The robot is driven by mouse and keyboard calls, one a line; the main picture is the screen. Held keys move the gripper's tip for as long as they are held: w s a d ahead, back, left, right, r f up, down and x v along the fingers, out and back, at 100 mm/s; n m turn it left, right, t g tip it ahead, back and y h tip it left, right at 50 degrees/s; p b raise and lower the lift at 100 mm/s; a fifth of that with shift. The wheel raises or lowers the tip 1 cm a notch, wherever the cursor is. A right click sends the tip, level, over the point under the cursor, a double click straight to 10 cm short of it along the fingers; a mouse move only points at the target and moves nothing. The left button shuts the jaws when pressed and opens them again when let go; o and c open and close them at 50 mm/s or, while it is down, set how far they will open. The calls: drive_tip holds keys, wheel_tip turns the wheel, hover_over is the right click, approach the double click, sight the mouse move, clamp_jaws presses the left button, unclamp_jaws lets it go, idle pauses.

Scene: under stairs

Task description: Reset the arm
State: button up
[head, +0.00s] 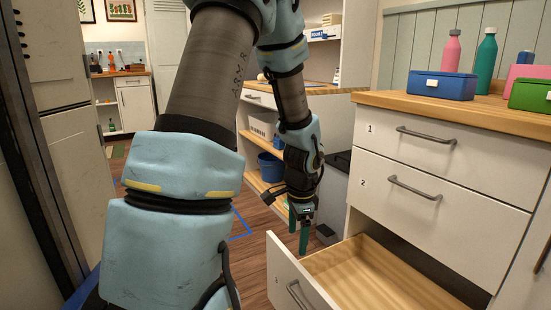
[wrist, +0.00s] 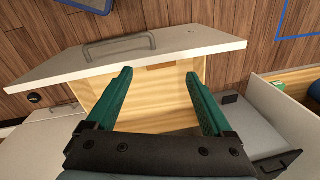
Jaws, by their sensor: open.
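My gripper (head: 299,228) hangs pointing down at the end of my arm, just beyond and left of an open drawer (head: 375,272) in the head view. In the wrist view my gripper (wrist: 159,92) shows two green fingers spread apart with nothing between them. The open drawer's front panel and metal handle (wrist: 118,46) lie past the fingertips there. The drawer's pale wooden inside shows empty where it is visible. My arm covers the middle left of the head view.
A white cabinet (head: 437,180) with closed drawers marked 1 and 2 stands above the open drawer. Its wooden top holds a blue box (head: 442,85), a green box (head: 530,95) and bottles. A shelf unit with a blue bin (head: 270,167) stands behind my gripper. Wooden floor shows at left.

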drive_tip(key=s+a+r+n+t, duration=0.1)
drive_tip(key=s+a+r+n, duration=0.5)
drive_tip(key=a+r+n, duration=0.5)
wheel_tip(320, 180, down, 14)
drive_tip(key=s+a+r+n+b, duration=0.1)
drive_tip(key=s+n+b, duration=0.15)
drive_tip(key=b, duration=0.85)
wheel_tip(320, 180, up, 38)
drive_tip(key=p, duration=3.8)
drive_tip(key=shift+w+f+g, duration=0.25)
drive_tip(key=shift+w+g, duration=0.05)
drive_tip(key=shift+a, duration=0.1)
drive_tip(key=shift+c, duration=0.4)
